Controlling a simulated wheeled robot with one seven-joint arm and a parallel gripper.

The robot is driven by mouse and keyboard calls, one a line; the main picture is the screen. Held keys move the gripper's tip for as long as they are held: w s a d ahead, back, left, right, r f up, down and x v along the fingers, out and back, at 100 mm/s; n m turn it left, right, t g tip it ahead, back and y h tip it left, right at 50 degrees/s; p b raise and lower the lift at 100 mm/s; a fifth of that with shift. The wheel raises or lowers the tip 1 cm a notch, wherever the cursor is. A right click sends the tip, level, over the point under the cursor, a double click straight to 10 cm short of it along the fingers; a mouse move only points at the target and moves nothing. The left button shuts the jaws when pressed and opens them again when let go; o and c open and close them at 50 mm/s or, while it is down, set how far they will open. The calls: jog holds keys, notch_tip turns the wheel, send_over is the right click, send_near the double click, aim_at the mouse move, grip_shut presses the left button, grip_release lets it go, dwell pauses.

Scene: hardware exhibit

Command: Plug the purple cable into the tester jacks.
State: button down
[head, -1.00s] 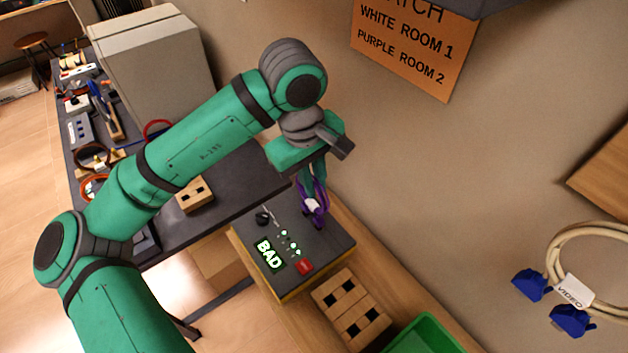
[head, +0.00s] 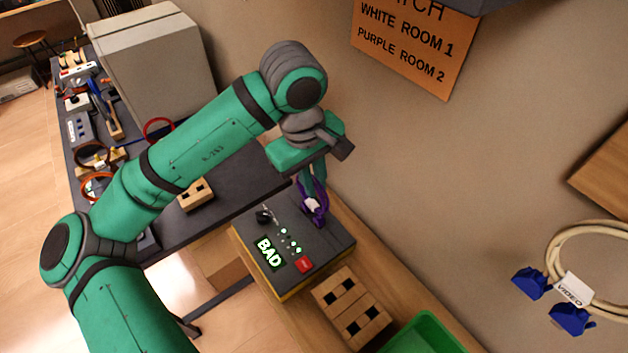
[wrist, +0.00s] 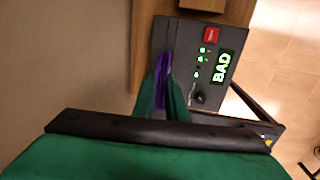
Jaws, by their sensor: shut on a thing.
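The purple cable (head: 323,207) is held by my gripper (head: 313,190), which points down over the back edge of the tester. The cable hangs in a small bundle with a white tag. In the wrist view the purple cable (wrist: 163,80) lies between the green fingers of my gripper (wrist: 163,92). The tester (head: 320,245) is a dark box with a lit "BAD" display, green lights, a red button and a black knob; it also shows in the wrist view (wrist: 180,40). The tester jacks and the plug ends are hidden or too small to tell. I cannot tell whether the cable touches the tester.
A wooden block with dark slots (head: 350,308) and a green bin (head: 425,335) are in front of the tester. A dark bench (head: 235,180) with tools and a grey cabinet (head: 155,70) stand left. A white cable with blue plugs (head: 575,275) hangs on the right wall.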

jog(key=shift+a+f, duration=0.1)
jog(key=shift+f, duration=0.15)
dwell(0.5)
jog(key=c, duration=2)
grip_release()
jog(key=shift+s, duration=0.1)
jog(key=o, duration=0.3)
jog(key=o, duration=0.7)
jog(key=shift+c, duration=0.2)
notch_tip(320, 180, up, 7)
jog(key=shift+s+a+r, duration=0.2)
jog(key=shift+a, duration=0.15)
